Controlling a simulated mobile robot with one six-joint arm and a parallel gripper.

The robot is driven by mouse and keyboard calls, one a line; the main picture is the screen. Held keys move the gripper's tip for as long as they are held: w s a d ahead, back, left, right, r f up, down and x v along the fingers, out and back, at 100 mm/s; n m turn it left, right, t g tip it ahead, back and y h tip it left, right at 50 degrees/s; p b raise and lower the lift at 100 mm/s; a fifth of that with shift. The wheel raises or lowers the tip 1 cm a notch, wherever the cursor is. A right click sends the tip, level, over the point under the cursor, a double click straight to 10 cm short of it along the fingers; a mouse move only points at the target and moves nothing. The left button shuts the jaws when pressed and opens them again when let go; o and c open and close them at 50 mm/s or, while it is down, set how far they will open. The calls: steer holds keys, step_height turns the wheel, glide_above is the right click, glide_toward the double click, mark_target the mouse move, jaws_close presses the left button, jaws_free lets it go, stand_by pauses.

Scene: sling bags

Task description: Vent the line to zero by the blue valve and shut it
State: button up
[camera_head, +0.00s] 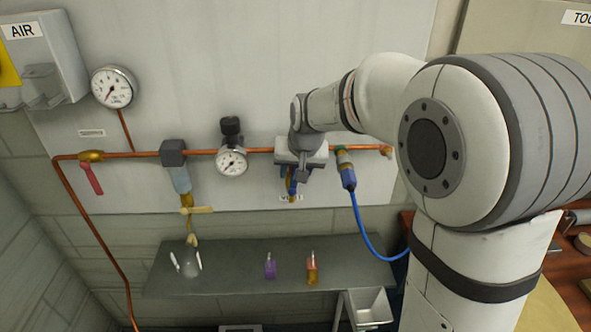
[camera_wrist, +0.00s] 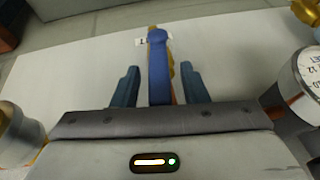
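The blue valve's handle (camera_head: 292,185) hangs down below the copper pipe, partly hidden by my gripper in the head view. In the wrist view the blue handle (camera_wrist: 158,68) stands between the two fingers of my gripper (camera_wrist: 159,84), pointing away from me. A narrow gap shows on each side, so the fingers look open around it. My gripper (camera_head: 300,163) is in front of the pipe in the head view. A round gauge (camera_head: 113,88) is at upper left and a second gauge (camera_head: 232,162) is left of my gripper; both needle readings are too small to tell.
A red valve handle (camera_head: 92,179) is on the pipe's left end. A blue hose (camera_head: 362,222) hangs at right from its coupling. A dark shelf (camera_head: 225,278) below holds a purple padlock (camera_head: 270,267) and a red one (camera_head: 312,268). A grey bin (camera_head: 369,306) stands at its right.

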jaws_close()
stand_by(0.5)
